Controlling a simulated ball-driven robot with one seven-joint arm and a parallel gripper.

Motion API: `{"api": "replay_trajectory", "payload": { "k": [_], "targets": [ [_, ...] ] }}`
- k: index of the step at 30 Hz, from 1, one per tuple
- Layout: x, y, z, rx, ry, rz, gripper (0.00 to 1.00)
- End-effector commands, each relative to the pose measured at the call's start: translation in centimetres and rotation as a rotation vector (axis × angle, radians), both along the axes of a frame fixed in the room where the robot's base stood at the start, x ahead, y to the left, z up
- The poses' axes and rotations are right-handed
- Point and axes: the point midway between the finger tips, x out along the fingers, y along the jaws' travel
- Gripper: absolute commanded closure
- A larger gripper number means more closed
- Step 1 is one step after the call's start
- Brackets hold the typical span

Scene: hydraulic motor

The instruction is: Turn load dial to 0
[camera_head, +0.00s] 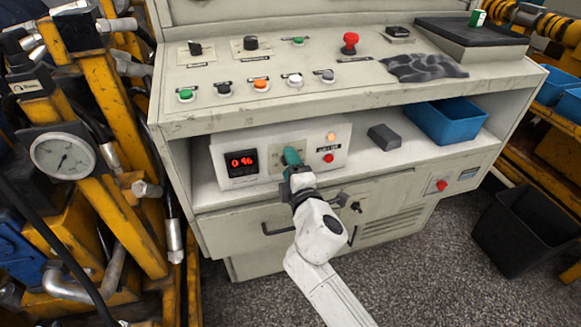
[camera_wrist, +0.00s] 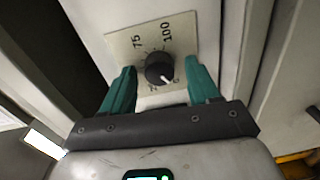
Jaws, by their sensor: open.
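The load dial (camera_wrist: 157,66) is a black round knob with a white pointer line, on a beige scale plate (camera_wrist: 122,43) marked 75 and 100. In the wrist view its pointer is toward the lower right. My gripper (camera_head: 292,158) is open at the control box, with one green finger (camera_wrist: 119,92) on each side of the knob. I cannot tell whether the fingers touch it. In the head view my gripper hides the knob. A red digital display (camera_head: 242,162) left of it seems to read 096.
The control box sits on a shelf under a sloped panel with a red mushroom button (camera_head: 350,42) and several small buttons. A grey block (camera_head: 384,137) and blue bin (camera_head: 447,122) stand to its right. A black bin (camera_head: 525,232) stands on the floor.

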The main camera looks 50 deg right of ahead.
Motion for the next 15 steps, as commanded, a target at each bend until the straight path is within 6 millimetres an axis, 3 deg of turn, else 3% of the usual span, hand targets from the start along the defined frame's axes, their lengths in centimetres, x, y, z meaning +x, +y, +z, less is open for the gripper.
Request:
{"api": "replay_trajectory", "payload": {
  "k": [5,15],
  "targets": [
    [-0.8,0.6,0.0,-0.001,0.001,0.000,0.40],
    [-6.0,4.0,0.1,-0.001,0.003,0.001,0.40]
  ]
}}
